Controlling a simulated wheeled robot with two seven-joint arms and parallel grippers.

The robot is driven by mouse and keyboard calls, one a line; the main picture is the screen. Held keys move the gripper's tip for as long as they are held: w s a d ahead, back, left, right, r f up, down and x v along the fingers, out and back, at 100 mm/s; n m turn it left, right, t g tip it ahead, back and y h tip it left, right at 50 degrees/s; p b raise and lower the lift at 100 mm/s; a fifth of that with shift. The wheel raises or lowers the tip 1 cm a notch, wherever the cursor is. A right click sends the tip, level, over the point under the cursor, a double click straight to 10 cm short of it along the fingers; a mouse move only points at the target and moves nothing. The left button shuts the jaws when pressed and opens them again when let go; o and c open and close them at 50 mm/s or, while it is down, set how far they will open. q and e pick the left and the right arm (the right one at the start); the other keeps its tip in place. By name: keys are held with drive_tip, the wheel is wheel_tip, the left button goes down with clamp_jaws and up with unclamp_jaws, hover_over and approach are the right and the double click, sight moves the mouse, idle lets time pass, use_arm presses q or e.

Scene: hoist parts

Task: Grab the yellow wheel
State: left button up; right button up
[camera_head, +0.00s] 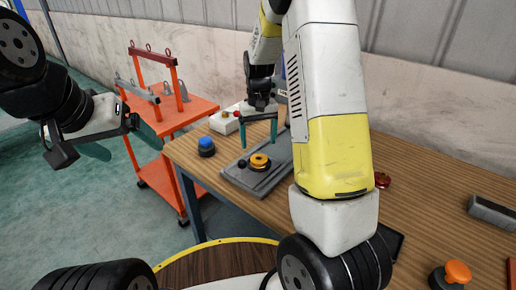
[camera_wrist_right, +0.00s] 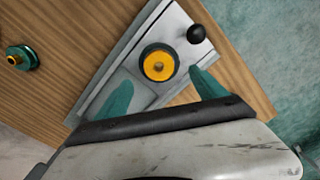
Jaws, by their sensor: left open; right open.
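The yellow wheel (camera_head: 259,161) sits on a grey metal plate (camera_head: 240,180) on the wooden table. In the right wrist view the wheel (camera_wrist_right: 159,65) shows a yellow face with a dark rim, on the grey plate (camera_wrist_right: 112,73). My right gripper (camera_head: 258,134) is open above the plate, with green fingers just behind and above the wheel. In the right wrist view its two fingers (camera_wrist_right: 163,92) are apart, with the wheel ahead of the gap. My left gripper (camera_head: 122,142) is open and empty in the air at the left, away from the table.
A black knob (camera_wrist_right: 196,34) stands on the plate near the wheel. A blue-topped button (camera_head: 206,146) is left of the plate. An orange cart (camera_head: 200,108) with metal parts stands behind left. An orange-topped button (camera_head: 457,272) is at the front right.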

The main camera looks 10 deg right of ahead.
sight(259, 158)
wheel_tip(259, 158, down, 7)
drive_tip(key=shift+d+f, duration=0.1)
drive_tip(key=shift+f, duration=0.1)
idle(0.3)
clamp_jaws()
